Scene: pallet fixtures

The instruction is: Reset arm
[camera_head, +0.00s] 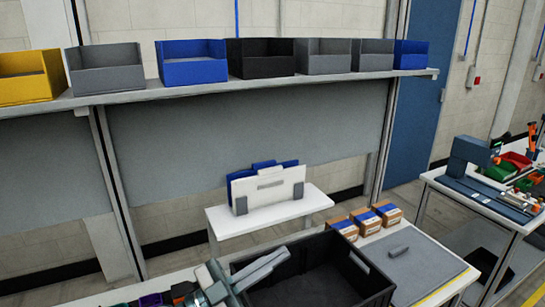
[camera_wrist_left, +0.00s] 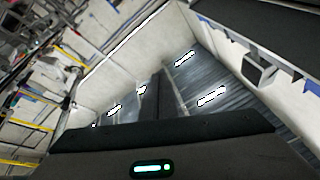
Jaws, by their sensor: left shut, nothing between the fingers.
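My left gripper (camera_head: 284,252) reaches in from the bottom of the head view, its grey fingers shut and empty. It is over the left rear side of the black crate (camera_head: 372,284), above the worktable, and hides part of the crate's rim. Whether it touches the rim I cannot tell. In the left wrist view a dark housing with a green light fills the bottom, and the room behind is strongly tilted. My right gripper is not in view.
A white stand (camera_head: 222,223) holds blue and white panels. Bins line a shelf (camera_head: 250,86) above. Another table (camera_head: 450,185) stands right.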

